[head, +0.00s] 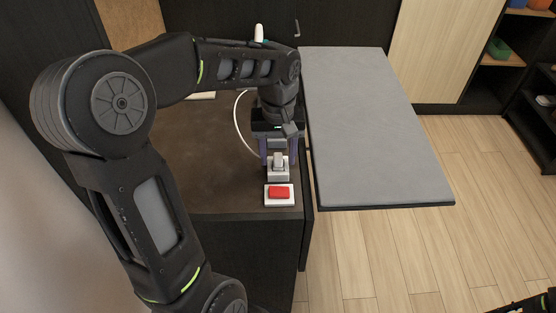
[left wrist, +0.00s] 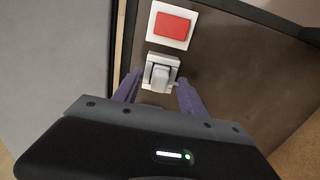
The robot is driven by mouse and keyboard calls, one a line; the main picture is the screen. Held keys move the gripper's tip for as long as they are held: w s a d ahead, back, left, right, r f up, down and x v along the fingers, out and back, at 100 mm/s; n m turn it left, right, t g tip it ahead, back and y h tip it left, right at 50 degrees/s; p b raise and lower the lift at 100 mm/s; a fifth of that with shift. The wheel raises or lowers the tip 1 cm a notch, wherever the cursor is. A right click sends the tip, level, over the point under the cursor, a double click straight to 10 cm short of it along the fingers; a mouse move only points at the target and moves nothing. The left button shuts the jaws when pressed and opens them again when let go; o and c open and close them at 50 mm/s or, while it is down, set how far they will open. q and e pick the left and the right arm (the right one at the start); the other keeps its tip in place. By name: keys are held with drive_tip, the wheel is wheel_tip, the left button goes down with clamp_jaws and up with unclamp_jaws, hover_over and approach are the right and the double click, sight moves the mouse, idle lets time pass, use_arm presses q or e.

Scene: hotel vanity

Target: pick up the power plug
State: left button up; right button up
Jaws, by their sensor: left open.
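The power plug (head: 278,160) is a small grey block on a pale socket base (head: 278,175) near the front edge of the brown counter. In the left wrist view the plug (left wrist: 160,76) shows between the purple fingers. My left gripper (head: 277,158) points down at the plug, open, with one finger on each side of it. I cannot tell whether either finger touches it. A white cord (head: 238,120) curves over the counter behind the gripper.
A red switch (head: 279,192) on a white plate sits just in front of the socket; it also shows in the left wrist view (left wrist: 172,26). A grey-topped slab (head: 365,130) stands close on the right. Dark shelves (head: 530,110) stand at the far right, beyond clear wooden floor.

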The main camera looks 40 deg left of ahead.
use_arm(q)
drive_tip(key=shift+f, duration=0.3)
idle(0.4)
clamp_jaws()
idle(0.3)
